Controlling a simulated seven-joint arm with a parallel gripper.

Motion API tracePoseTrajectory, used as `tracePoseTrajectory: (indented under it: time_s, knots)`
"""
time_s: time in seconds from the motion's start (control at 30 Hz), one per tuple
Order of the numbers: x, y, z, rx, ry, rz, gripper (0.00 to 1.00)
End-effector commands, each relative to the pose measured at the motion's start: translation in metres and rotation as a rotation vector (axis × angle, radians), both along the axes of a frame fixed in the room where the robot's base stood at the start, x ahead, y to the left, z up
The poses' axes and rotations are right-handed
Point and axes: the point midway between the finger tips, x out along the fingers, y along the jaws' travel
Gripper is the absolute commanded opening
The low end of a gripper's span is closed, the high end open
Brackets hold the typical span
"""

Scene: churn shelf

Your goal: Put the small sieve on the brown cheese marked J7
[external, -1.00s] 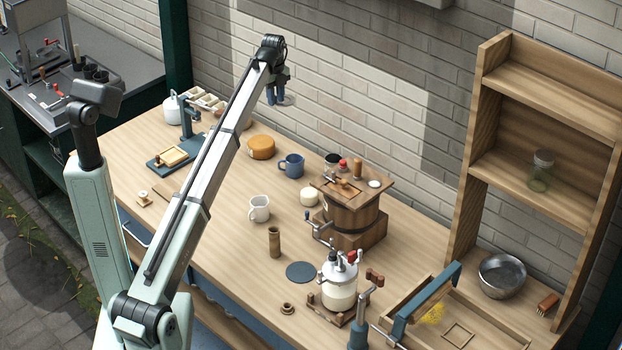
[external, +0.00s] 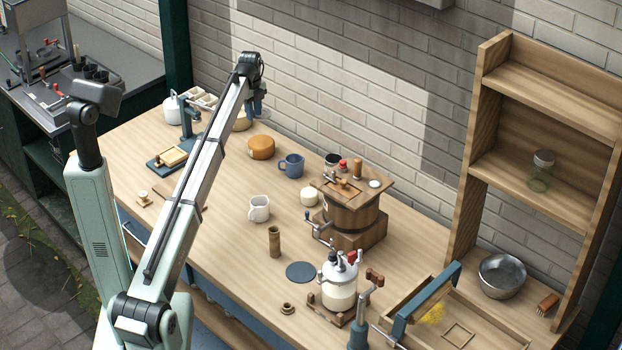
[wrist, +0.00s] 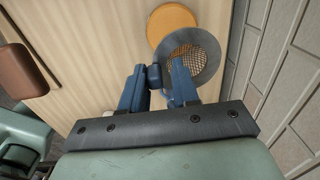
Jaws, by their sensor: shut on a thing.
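My gripper (wrist: 158,76) is shut on the small sieve, with its blue fingers towards the sieve's near edge. The sieve (wrist: 207,48) has a wide grey rim and a mesh centre, and is held in the air. In the wrist view a round orange-brown cheese (wrist: 168,18) shows beyond the sieve, partly covered by its rim. In the external view my gripper (external: 258,108) is above the back left of the table. An orange-brown cheese (external: 261,148) lies below it, and a paler round cheese (external: 241,124) lies further left, partly behind my arm. No J7 marking is readable.
A blue mug (external: 292,166) stands right of the orange-brown cheese, and a white mug (external: 259,209) nearer the front. A blue press (external: 187,130) and a compartment tray stand at the left. The brick wall (external: 330,100) runs close behind. A wooden churn (external: 352,215) stands further right.

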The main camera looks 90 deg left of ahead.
Motion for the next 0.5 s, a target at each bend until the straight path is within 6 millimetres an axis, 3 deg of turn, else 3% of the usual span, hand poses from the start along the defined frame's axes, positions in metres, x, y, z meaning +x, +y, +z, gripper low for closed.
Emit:
tracePoseTrajectory:
  time_s: [0.3,0.5]
  knots:
    - [0.000,-0.001,-0.048,-0.001,0.001,0.000,0.00]
    - [0.000,0.000,-0.062,0.000,0.000,0.000,0.00]
